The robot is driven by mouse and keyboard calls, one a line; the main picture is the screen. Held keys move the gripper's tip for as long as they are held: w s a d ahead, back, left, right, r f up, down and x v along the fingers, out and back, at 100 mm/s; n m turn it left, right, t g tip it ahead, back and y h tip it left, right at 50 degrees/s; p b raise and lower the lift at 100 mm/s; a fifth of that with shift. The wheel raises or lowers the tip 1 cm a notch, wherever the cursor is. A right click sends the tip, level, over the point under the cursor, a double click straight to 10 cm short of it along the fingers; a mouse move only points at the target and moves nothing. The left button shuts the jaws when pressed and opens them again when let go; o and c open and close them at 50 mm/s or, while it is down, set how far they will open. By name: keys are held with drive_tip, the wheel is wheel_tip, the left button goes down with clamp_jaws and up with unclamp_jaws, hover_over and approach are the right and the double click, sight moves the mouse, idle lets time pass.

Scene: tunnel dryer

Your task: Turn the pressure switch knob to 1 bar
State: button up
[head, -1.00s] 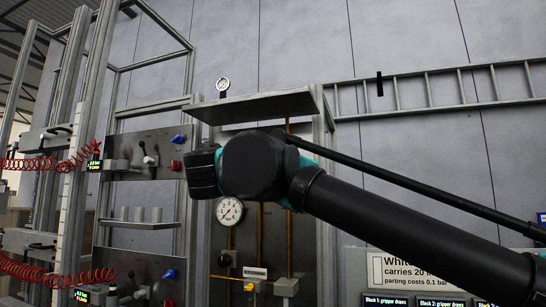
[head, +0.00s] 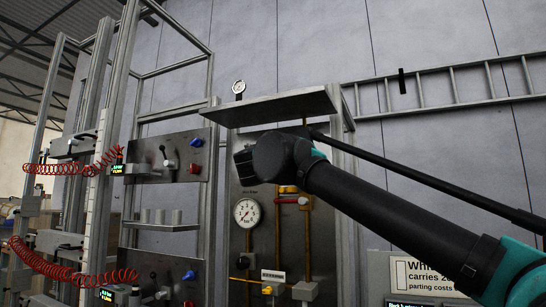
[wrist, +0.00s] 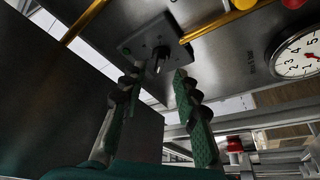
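In the wrist view, a small grey plate (wrist: 143,38) on the metal panel carries a short dark shaft-like knob (wrist: 160,57). It looks like the pressure switch knob; its marks are too small to read. My gripper (wrist: 156,76) is open. Its two green-and-dark fingers point at the plate, with the knob roughly between and beyond the fingertips. I cannot tell whether they touch it. In the head view, my arm's dark wrist hides the gripper and the knob. A round white gauge (head: 247,212) hangs on the panel, and it also shows in the wrist view (wrist: 297,53).
A metal shelf (head: 275,106) juts out above the panel, with a small gauge (head: 239,87) above it. Brass pipes (head: 278,235) and red and yellow fittings (head: 289,190) lie close by. Red coiled hoses (head: 55,265) hang at the left. A ladder (head: 455,84) is on the wall.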

drive_tip(key=shift+x, duration=2.35)
clamp_jaws()
